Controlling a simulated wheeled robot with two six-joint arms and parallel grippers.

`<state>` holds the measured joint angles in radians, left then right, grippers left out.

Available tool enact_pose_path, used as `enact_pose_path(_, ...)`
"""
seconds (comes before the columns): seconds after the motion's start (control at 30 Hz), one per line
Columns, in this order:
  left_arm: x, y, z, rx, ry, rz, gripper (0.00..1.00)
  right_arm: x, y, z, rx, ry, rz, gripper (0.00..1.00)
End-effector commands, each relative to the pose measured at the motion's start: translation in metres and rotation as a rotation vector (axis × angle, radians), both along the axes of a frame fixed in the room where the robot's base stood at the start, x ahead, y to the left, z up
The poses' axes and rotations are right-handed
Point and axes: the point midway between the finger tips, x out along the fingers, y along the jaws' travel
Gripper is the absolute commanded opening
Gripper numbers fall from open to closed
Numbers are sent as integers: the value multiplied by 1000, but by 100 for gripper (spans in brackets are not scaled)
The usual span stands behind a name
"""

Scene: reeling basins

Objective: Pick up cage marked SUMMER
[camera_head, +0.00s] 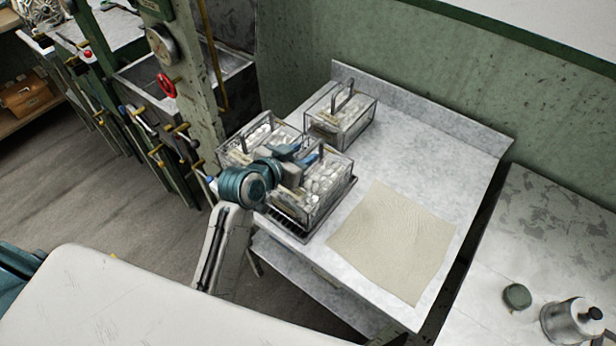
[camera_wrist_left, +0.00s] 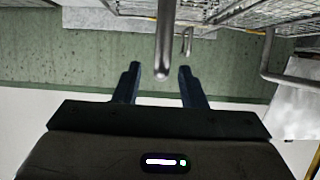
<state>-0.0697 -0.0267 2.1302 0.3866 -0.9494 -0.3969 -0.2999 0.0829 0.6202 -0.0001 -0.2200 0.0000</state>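Several wire cages with pale contents stand on the grey table: a front cage (camera_head: 325,195), a left cage (camera_head: 232,150) and a back cage (camera_head: 352,122). Each seems to have an upright metal handle. No SUMMER marking is readable on any of them. My left gripper (camera_head: 305,155) is over the front cage and hides part of its top and of the left cage. In the left wrist view my left gripper (camera_wrist_left: 160,74) is open, with a grey handle bar (camera_wrist_left: 166,35) showing between its fingers, apart from both. My right gripper is not in view.
A dark rack (camera_head: 297,228) lies under the front cage. A beige cloth (camera_head: 392,242) covers the table's front right. A metal pot (camera_head: 570,322) and a dark round lid (camera_head: 517,296) are on the right-hand counter. A green post with a red handwheel (camera_head: 166,85) stands left.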

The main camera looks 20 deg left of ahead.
Motion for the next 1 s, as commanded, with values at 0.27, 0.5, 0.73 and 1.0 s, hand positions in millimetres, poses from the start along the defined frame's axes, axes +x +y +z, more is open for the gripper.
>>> enact_pose_path(0.27, 24, -9, -9, 0, 1, 0, 37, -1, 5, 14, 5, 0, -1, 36)
enact_pose_path(0.5, 24, -10, -10, 0, 1, 0, 33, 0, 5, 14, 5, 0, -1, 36)
enact_pose_path(0.73, 24, -10, -10, 0, 0, 0, 0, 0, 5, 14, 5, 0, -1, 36)
enact_pose_path(1.0, 24, -10, -10, 0, 1, 0, 0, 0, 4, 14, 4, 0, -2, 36)
